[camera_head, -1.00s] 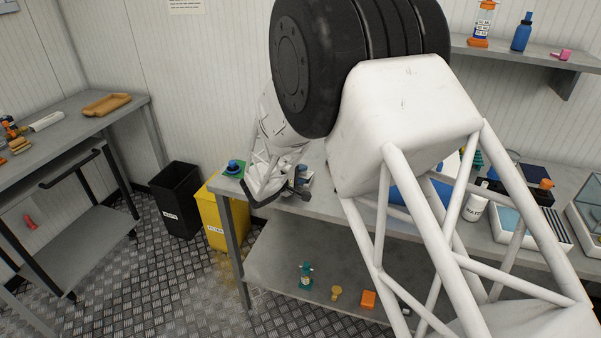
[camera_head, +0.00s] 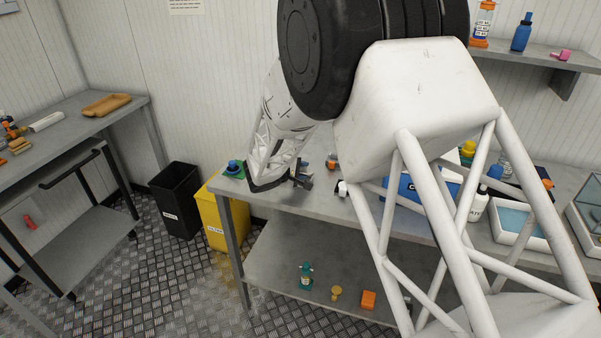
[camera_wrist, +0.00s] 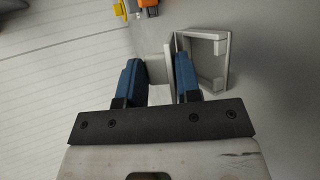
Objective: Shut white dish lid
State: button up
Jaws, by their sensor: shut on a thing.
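In the wrist view, my gripper (camera_wrist: 160,75) has its two blue fingers on either side of a pale block on the white lid (camera_wrist: 171,46) and is shut on it. The lid stands edge-on along the left side of the white dish (camera_wrist: 224,62), tilted up rather than lying over it. The dish is open, with its hollow inside showing right of the fingers. In the head view, my gripper (camera_head: 300,178) is low over the left end of the bench; the lid cannot be made out there.
A yellow and orange object (camera_wrist: 140,8) is near the top of the wrist view. The grey bench (camera_head: 260,199) has a blue box (camera_head: 408,192) farther right, partly behind my arm. A yellow bin (camera_head: 212,215) and a black bin (camera_head: 176,200) stand left of the bench.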

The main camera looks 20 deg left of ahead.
jog(key=o, duration=0.8)
jog(key=shift+d, duration=0.1)
jog(key=shift+v, duration=3.9)
jog(key=shift+o, duration=0.3)
